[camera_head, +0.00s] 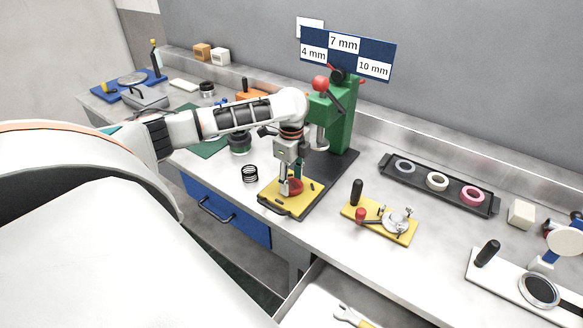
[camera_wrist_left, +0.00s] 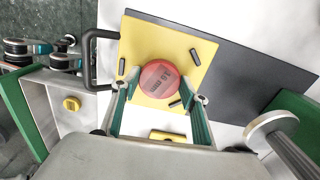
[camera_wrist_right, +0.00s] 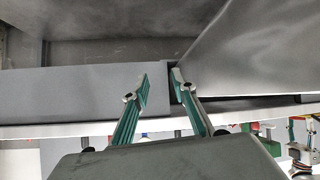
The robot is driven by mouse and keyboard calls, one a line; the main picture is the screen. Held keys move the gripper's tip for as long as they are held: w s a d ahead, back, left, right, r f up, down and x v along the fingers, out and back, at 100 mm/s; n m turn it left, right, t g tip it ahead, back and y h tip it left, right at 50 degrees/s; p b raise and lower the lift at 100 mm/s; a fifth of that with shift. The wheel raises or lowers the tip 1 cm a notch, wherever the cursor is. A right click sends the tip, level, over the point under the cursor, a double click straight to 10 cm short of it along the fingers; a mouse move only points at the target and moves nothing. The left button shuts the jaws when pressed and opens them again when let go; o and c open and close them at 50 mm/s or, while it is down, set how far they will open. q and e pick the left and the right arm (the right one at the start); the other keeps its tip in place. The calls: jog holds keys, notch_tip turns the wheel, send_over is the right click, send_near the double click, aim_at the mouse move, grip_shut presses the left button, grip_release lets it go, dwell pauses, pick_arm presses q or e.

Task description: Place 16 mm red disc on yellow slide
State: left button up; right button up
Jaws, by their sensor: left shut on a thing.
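The red disc (camera_head: 296,188) is at the yellow slide (camera_head: 270,202) of the green press. I cannot tell whether the disc touches the plate. My right gripper (camera_wrist_right: 159,80) shows only in its wrist view, empty, its fingertips apart.
The green press (camera_head: 335,125) stands behind the slide, under a 4, 7 and 10 mm sign (camera_head: 345,52). A second yellow plate (camera_head: 365,228) and a black ring tray (camera_head: 415,192) are to the right. A drawer is open in front.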

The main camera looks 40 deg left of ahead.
pick_arm(q)
jog(key=shift+f, duration=0.3)
pick_arm(e)
jog(key=shift+w+r, duration=0.2)
jog(key=shift+r, duration=0.3)
pick_arm(q)
jog(key=o, duration=1.1)
jog(key=shift+f, duration=0.1)
pick_arm(e)
jog(key=shift+s+d+f, duration=0.1)
jog(key=shift+s+f, duration=0.05)
jog(key=shift+f, duration=0.4)
